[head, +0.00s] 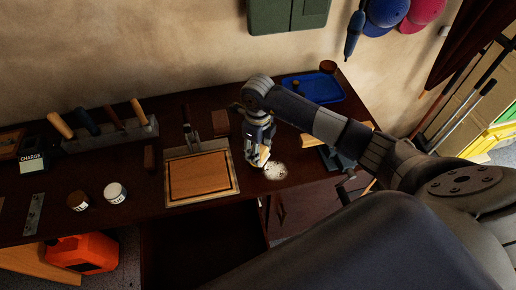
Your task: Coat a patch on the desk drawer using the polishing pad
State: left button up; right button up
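A flat wooden panel with a dark inlaid border (200,175), which looks like the desk drawer front, lies on a pale board on the workbench. My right gripper (260,160) points down just right of the panel. A small tan piece shows at its fingers; I cannot tell whether they grip it. A whitish speckled round patch (275,171), possibly the polishing pad, lies on the bench beside the fingertips. I cannot tell whether they touch it. My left gripper is not in view.
Two small jars (115,193) stand left of the panel. A tool rack (112,136) with several handles is at the back left. A blue tray (314,88) is at the back right. An orange container (82,252) is below the bench.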

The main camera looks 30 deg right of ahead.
jog(key=shift+f+b, duration=0.55)
dwell(1.6)
jog(key=shift+r+p, duration=2.3)
jog(key=shift+r, duration=1.3)
